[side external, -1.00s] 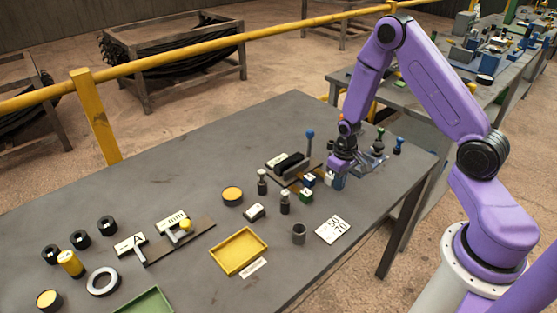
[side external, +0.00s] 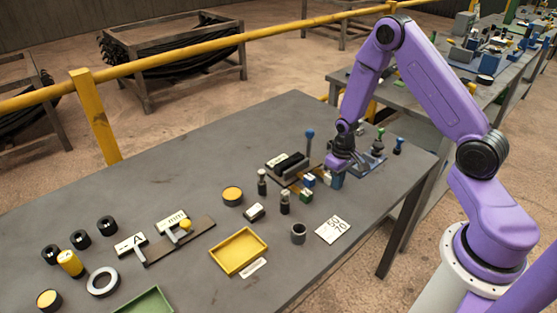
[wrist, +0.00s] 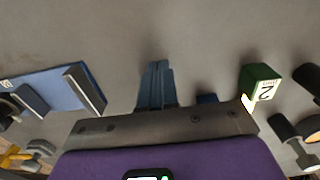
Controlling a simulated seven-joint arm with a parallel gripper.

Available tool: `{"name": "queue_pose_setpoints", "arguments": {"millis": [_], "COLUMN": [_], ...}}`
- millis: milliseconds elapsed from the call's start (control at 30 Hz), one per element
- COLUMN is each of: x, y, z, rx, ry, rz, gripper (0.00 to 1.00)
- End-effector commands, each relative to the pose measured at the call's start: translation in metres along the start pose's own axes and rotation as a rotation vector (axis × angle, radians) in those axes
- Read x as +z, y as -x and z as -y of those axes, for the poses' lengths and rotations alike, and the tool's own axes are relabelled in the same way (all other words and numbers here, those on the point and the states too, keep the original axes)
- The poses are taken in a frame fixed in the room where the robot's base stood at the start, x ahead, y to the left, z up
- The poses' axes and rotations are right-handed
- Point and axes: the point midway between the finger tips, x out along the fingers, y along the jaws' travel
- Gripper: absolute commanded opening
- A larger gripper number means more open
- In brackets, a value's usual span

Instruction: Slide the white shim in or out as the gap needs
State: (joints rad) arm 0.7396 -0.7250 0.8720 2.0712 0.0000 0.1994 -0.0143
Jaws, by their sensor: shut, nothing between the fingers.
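My gripper (side external: 337,181) is low over the far right part of the table, just right of the small blocks. In the wrist view its blue-grey fingers (wrist: 157,85) are together with nothing between them. A green block (side external: 306,196) with a white label reading 2 stands near them; it also shows in the wrist view (wrist: 262,84). A blue block (side external: 309,180) stands behind the green one and is mostly hidden in the wrist view (wrist: 207,99). A black fixture (side external: 290,164) with a blue-knobbed lever (side external: 310,134) stands to the left. I cannot make out a white shim.
A blue-based fixture (side external: 372,165) is close on the right; its plate is left in the wrist view (wrist: 50,88). Black-and-white posts (side external: 285,204) stand in front left. A yellow tray (side external: 238,251), a grey cup (side external: 298,233) and a numbered card (side external: 332,229) lie nearer.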

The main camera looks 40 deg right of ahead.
Motion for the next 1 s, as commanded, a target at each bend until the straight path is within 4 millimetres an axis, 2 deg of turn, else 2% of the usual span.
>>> {"name": "queue_pose_setpoints", "arguments": {"millis": [1000], "x": [-0.027], "y": [0.0], "z": [0.0], "rx": [0.0], "ry": [0.0], "rz": [-0.002], "gripper": [0.0]}}
